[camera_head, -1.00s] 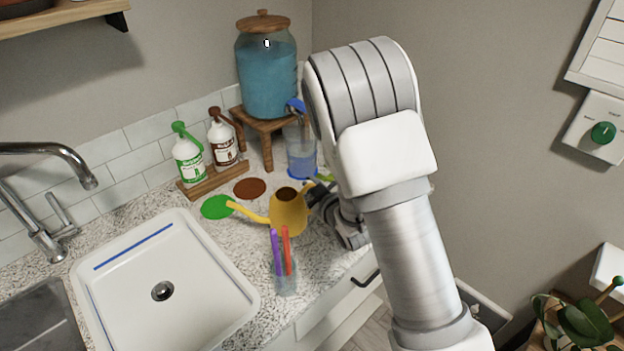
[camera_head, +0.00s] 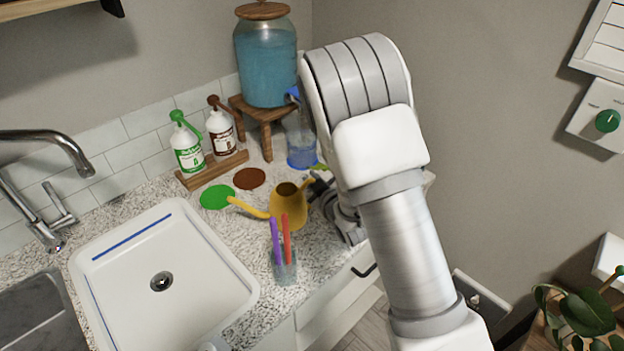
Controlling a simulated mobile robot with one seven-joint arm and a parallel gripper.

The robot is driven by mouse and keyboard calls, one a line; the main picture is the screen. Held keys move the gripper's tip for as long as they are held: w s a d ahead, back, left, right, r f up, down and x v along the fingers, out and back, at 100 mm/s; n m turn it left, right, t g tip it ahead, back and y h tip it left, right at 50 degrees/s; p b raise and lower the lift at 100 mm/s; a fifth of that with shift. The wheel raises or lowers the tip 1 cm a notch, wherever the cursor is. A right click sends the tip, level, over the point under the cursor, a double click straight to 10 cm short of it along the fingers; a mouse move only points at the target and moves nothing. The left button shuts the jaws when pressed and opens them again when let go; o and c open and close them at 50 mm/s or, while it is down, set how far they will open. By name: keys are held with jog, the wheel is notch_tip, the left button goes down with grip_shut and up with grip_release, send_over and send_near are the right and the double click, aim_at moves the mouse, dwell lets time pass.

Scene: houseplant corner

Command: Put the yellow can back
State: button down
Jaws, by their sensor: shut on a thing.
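The yellow can (camera_head: 288,205) is a small watering can with a long spout pointing left and a dark opening on top. It is at the counter's right side, behind the glass of sticks. My gripper (camera_head: 318,192) is at the can's right side, shut on it, and mostly hidden behind my arm. I cannot tell whether the can touches the counter. A green disc (camera_head: 216,197) and a brown disc (camera_head: 249,178) lie flat on the counter to its left and behind it. A yellow-green patch (camera_head: 320,167) shows partly behind my arm.
A glass with purple and red sticks (camera_head: 285,267) stands in front of the can. A white basin (camera_head: 170,285) is at left. Green and brown bottles (camera_head: 187,148) stand on a wooden rack. A blue water dispenser (camera_head: 266,62) and a blue-bottomed jug (camera_head: 301,150) are behind.

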jog(key=shift+f+b, duration=0.4)
jog(key=c, duration=0.8)
grip_release()
jog(key=shift+p+v, duration=7.5)
jog(key=shift+v, duration=1.2)
jog(key=shift+r, duration=0.1)
jog(key=shift+w, duration=0.1)
